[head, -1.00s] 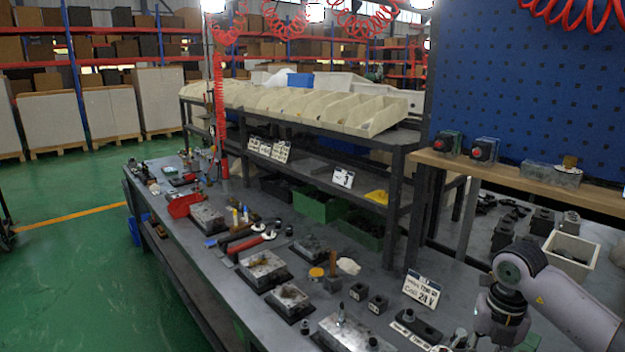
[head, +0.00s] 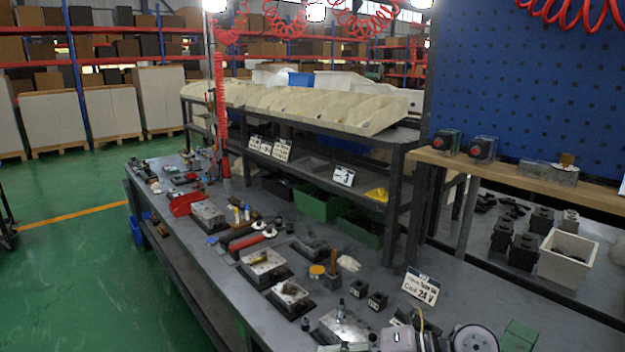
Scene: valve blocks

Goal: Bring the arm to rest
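My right gripper (head: 347,347) seems to be at the bottom edge, left of that body. It is mostly cut off, so whether it is open or shut cannot be seen. Nothing can be made out in it. My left gripper and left arm are not in view.
The grey workbench (head: 225,275) carries metal valve blocks (head: 263,263), red-handled tools (head: 247,241) and small black blocks (head: 378,301). A sign (head: 420,287) marked 24 V stands near the arm. A white bin (head: 567,258) is at right.

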